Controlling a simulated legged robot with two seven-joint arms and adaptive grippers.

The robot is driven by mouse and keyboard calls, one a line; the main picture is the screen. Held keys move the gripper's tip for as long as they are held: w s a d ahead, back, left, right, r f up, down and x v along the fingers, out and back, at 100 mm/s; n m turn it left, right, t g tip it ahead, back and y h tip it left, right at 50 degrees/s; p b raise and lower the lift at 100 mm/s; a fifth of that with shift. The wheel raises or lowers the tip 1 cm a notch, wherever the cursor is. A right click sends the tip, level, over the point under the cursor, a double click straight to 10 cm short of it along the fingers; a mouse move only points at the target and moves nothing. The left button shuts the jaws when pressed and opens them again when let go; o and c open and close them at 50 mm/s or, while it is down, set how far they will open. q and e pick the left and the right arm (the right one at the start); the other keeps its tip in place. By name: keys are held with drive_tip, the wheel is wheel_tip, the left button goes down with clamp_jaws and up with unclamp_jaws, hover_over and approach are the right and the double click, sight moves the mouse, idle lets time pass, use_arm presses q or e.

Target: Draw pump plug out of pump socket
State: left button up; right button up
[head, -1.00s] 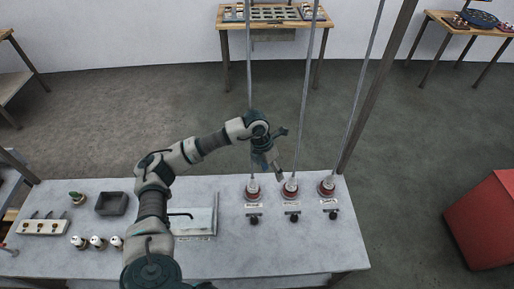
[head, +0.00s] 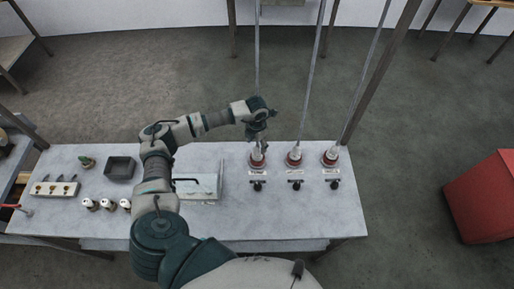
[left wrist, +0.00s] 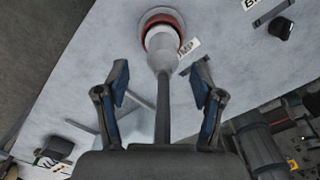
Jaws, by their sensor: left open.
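The pump plug (left wrist: 160,48) is a pale cylinder with a grey cable (left wrist: 163,105) running up from it. It sits upright in the pump socket (left wrist: 155,20), a round base with a red ring; a label ending in "MP" lies beside it. In the head view this plug (head: 257,153) is the leftmost of three alike. My left gripper (left wrist: 160,82) is open, with one finger on each side of the cable, just above the plug's body; I see no contact. In the head view my left gripper (head: 259,136) is over that plug and partly hides it. My right gripper is not in view.
Two more plugged sockets stand to the right, a middle one (head: 294,158) and a right one (head: 331,156), with cables rising. Black knobs (head: 257,186) sit in front. A dark tray (head: 120,168) and several white-topped jars (head: 107,204) stand left. The table's front right is clear.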

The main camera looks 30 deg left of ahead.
sight(257, 153)
use_arm(q)
wheel_tip(257, 153, down, 4)
drive_tip(key=shift+r, duration=0.2)
drive_tip(key=shift+d+f, duration=0.2)
drive_tip(key=shift+f, duration=0.05)
drive_tip(key=shift+a, duration=0.15)
clamp_jaws()
